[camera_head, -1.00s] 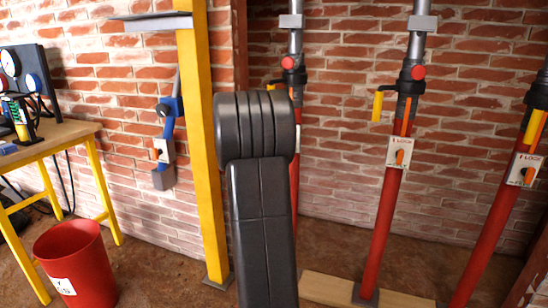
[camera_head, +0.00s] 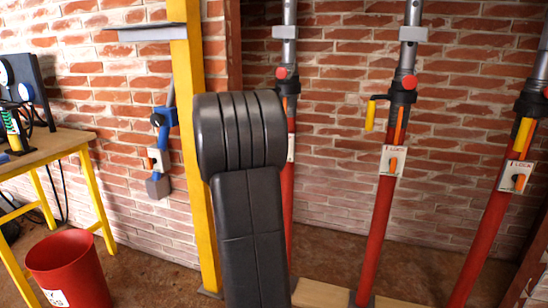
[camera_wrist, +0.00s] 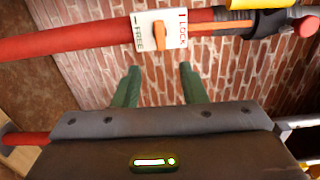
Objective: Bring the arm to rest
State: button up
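My gripper (camera_wrist: 159,68) shows in the wrist view with its two green fingers apart and nothing between them. A red prop (camera_wrist: 60,40) runs across the top of that view, just beyond the fingertips. Its white plate (camera_wrist: 147,32), marked FREE and LOCK, carries an orange lever (camera_wrist: 160,30). The fingers appear apart from it, though the exact gap cannot be told. In the head view my black arm link stands upright in the middle, and my gripper is hidden.
Red props stand by the brick wall: one behind my arm (camera_head: 290,195), one at centre right (camera_head: 376,235), one at right (camera_head: 480,250). A yellow post (camera_head: 191,100) stands left of my arm. A red bin (camera_head: 68,268) and workbench (camera_head: 62,143) are at left.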

jog(key=b+x, duration=0.1)
jog(key=x, duration=1.2)
jog(key=shift+s, duration=0.1)
jog(key=p+v, duration=0.2)
jog(key=v, duration=1.2)
jog(key=w+d+n+p, duration=0.3)
jog(key=w+n, duration=0.4)
jog(key=w, duration=0.6)
jog(key=shift+w+d+r+n, duration=0.25)
jog(key=shift+d+n, duration=0.15)
jog(key=shift+d, duration=0.2)
